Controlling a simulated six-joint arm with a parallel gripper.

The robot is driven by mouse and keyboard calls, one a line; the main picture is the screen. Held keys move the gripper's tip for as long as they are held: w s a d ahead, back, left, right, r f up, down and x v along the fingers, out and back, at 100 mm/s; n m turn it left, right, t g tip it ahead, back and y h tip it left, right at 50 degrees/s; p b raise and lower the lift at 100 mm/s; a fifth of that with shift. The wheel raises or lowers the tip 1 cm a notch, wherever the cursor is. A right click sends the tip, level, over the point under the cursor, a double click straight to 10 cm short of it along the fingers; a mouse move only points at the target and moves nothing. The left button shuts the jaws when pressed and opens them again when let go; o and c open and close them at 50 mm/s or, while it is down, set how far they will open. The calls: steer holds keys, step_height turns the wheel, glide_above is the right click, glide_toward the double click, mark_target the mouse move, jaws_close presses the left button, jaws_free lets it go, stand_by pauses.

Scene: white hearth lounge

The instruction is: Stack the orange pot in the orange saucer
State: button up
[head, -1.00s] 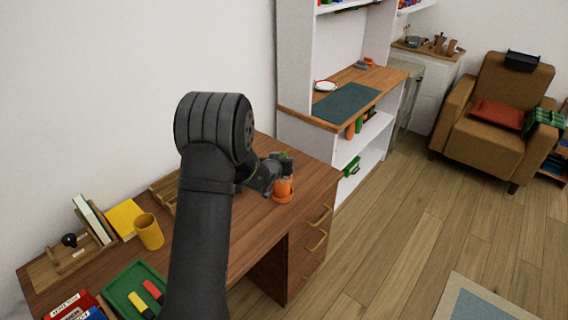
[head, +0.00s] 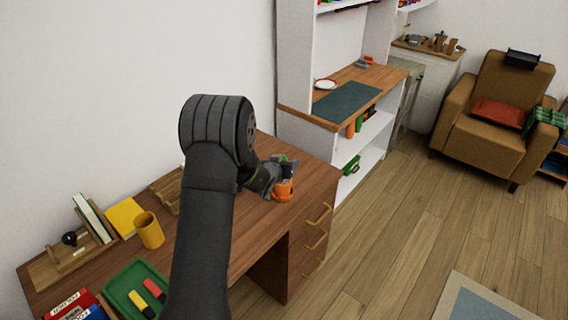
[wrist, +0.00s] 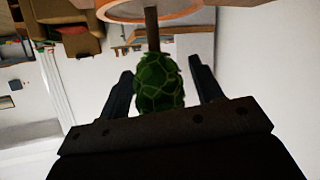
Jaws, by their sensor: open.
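The orange pot (head: 284,185) is at the far right corner of the wooden desk, low against the orange saucer (head: 281,197). It looks upright and seated in the saucer, though the contact is too small to see clearly. In the wrist view a round green plant (wrist: 160,82) on a brown stem rises from an orange rim (wrist: 152,14), cut off at the top edge. My gripper (wrist: 164,76) is open, with one finger on each side of the plant and visible gaps between. In the head view my gripper (head: 287,165) is just above the pot, partly hiding it.
On the desk's left stand a yellow mug (head: 149,230), books (head: 93,218) and a green tray (head: 128,287) with markers. A wooden holder (head: 168,188) lies behind my arm. A white shelf unit (head: 372,140) stands beyond the desk's right end.

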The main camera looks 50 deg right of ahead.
steer(key=shift+r, duration=0.25)
steer(key=shift+a+r, duration=0.2)
steer(key=shift+a, duration=0.05)
steer(key=v, duration=1.1)
steer(key=shift+a, duration=0.2)
steer(key=shift+s, duration=0.15)
steer(key=x, duration=1.1)
steer(key=shift+d+f, duration=0.15)
steer(key=shift+d, duration=0.15)
steer(key=shift+w+d+f, duration=0.2)
steer(key=shift+f, duration=0.05)
steer(key=shift+r, duration=0.2)
